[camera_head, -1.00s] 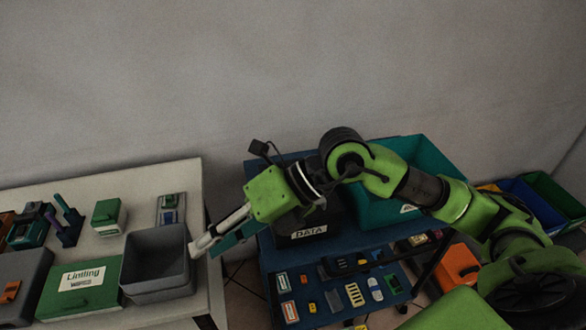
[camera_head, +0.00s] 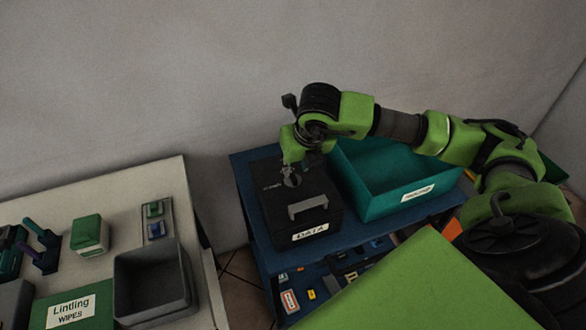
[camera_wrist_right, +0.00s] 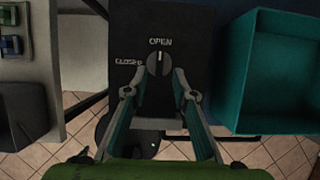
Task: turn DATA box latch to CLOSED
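The black DATA box (camera_head: 270,215) stands on the blue table, with a grey handle and a white DATA label on its front. My right gripper (camera_head: 291,178) points down over the box's top behind the handle. In the right wrist view the round latch knob (camera_wrist_right: 159,63) shows, its light mark pointing up to OPEN; the word CLOSED is to its left. The right gripper (camera_wrist_right: 160,78) is open there, with its fingertips either side of the knob's near edge. I cannot tell whether they touch it. My left gripper is not in view.
A teal bin (camera_head: 375,205) stands right beside the DATA box. Small parts lie on the lower level in front. On the left, a white table (camera_head: 130,200) holds a grey bin (camera_head: 155,285) and a green Lintling wipes box (camera_head: 95,311).

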